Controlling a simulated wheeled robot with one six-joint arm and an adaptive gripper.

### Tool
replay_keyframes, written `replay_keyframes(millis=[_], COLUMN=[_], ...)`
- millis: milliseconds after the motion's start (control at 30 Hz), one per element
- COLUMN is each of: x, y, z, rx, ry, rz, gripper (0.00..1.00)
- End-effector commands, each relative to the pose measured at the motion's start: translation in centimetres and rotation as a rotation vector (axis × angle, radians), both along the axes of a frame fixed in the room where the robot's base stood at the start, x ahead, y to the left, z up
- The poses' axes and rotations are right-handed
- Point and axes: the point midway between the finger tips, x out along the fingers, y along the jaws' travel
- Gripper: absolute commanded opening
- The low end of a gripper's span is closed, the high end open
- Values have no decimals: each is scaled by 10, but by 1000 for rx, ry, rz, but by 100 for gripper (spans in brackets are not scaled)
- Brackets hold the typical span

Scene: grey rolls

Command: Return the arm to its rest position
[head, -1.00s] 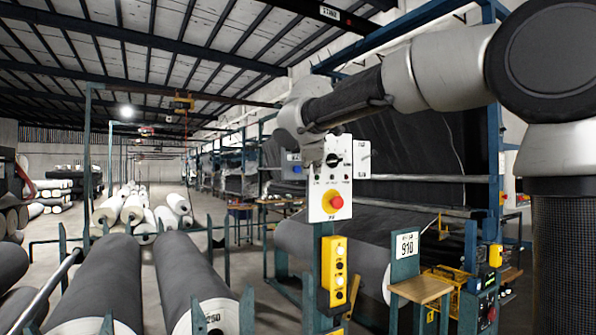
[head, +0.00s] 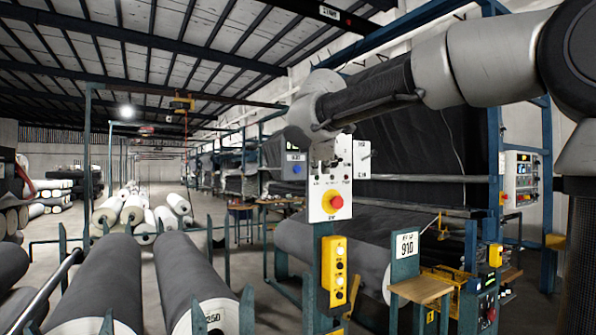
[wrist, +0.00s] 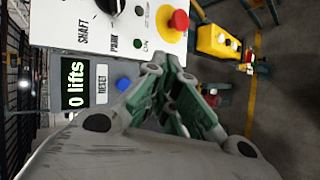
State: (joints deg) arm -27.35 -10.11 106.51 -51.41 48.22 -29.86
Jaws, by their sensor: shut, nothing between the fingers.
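My arm reaches in from the right in the head view. My gripper (head: 325,165) hangs at its end, in front of the upper part of a white control panel (head: 322,210). In the wrist view my gripper (wrist: 168,65) is shut and empty, its green-lined fingers drawn together. The panel (wrist: 70,25) is close by there, with a black knob labelled SHAFT and PARK. A red button (wrist: 178,20) on a yellow base sits at its lower end. I cannot tell whether the fingers touch the panel. In the head view the gripper hides the panel's knob.
A counter box (wrist: 75,85) reads "0 lifts", with a blue button (wrist: 123,83). A yellow button box (head: 334,275) is on the post below the panel. Grey rolls (head: 190,270) lie at the front left. A wooden-seated stand (head: 420,290) is at right.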

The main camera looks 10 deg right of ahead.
Motion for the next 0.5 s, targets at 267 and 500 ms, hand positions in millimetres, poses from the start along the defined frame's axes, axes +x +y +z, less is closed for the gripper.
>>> replay_keyframes(millis=[267,500], x=[0,-58], y=[0,-18], z=[0,-114], rx=[25,370], ry=[-7,199], rz=[-19,-280], gripper=[0,0])
